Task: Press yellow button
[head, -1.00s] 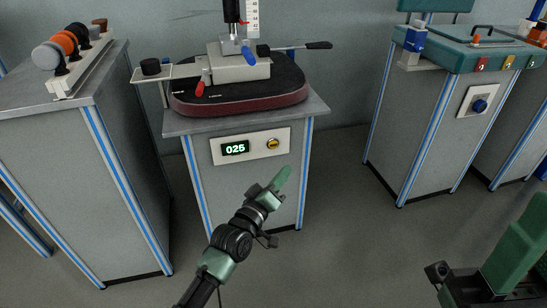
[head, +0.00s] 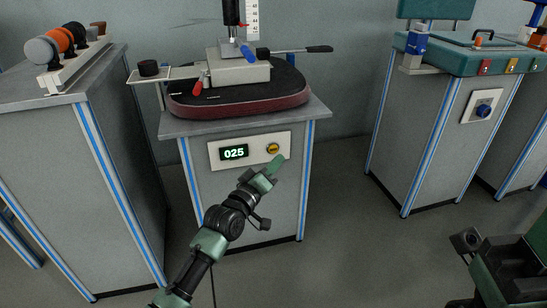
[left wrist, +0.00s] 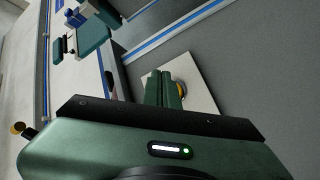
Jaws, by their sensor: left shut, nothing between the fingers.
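The yellow button (head: 272,148) is round and sits at the right of a pale panel (head: 247,158) on the front of the middle cabinet. A green display reading 025 (head: 234,152) is to its left. My left gripper (head: 276,162) is shut and empty, its green fingertips just below the button in the head view. In the left wrist view the shut fingers (left wrist: 164,89) point at the panel and partly cover the button (left wrist: 183,88). I cannot tell whether they touch it. Part of my right arm shows at the lower right of the head view; its fingers cannot be made out.
The middle cabinet (head: 240,199) carries a chair-seat test rig with a dark cushion (head: 240,104). A cabinet with rollers (head: 40,50) stands at the left. Another cabinet with a blue knob (head: 483,111) stands at the right. Floor between middle and right cabinets is clear.

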